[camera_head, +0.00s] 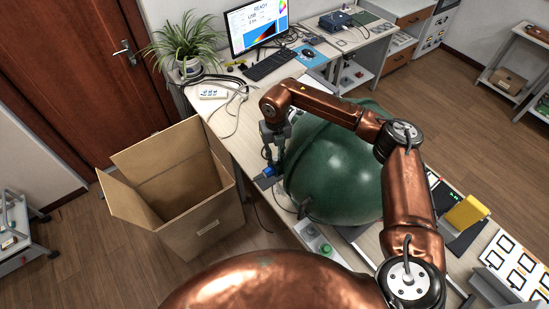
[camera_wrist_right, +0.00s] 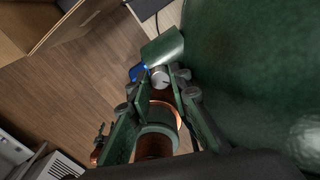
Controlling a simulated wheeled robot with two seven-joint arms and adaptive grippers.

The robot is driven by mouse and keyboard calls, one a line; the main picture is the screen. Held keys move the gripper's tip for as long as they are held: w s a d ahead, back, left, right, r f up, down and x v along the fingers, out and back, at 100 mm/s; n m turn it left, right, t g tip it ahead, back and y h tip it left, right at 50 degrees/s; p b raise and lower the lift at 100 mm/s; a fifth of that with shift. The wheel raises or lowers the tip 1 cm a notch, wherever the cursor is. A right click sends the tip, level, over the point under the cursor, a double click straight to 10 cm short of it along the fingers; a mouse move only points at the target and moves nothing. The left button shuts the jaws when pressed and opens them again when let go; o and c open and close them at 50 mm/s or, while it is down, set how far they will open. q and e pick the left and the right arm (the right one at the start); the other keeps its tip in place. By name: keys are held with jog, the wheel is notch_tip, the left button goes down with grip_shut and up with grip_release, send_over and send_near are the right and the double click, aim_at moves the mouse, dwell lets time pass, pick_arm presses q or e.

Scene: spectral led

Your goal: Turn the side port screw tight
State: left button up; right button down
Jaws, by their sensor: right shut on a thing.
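A large dark green sphere (camera_head: 335,165) stands on the bench, and its wall fills the right of the right wrist view (camera_wrist_right: 255,60). A short green side port (camera_wrist_right: 163,48) sticks out from it. A small silver screw head (camera_wrist_right: 160,76) shows at the port's near end, between my right gripper's fingertips. My right gripper (camera_head: 270,172) points down at the sphere's left side and is shut on the screw. It also shows in the right wrist view (camera_wrist_right: 162,82). A blue part (camera_head: 266,174) sits by the fingertips. The screw's seating depth cannot be told. My left gripper is not in view.
An open cardboard box (camera_head: 205,215) stands on the floor left of the bench. A monitor (camera_head: 256,25), keyboard (camera_head: 269,65), power strip (camera_head: 212,92) and plant (camera_head: 187,45) are behind. A yellow block (camera_head: 466,212) and white cards lie at right.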

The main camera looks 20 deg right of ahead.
aim_at(275, 158)
jog(key=shift+m+b, duration=0.5)
jog(key=shift+m, duration=1.4)
jog(key=shift+r, duration=0.1)
jog(key=c, duration=1.8)
grip_release()
jog(key=shift+o, duration=0.2)
jog(key=shift+r, duration=4)
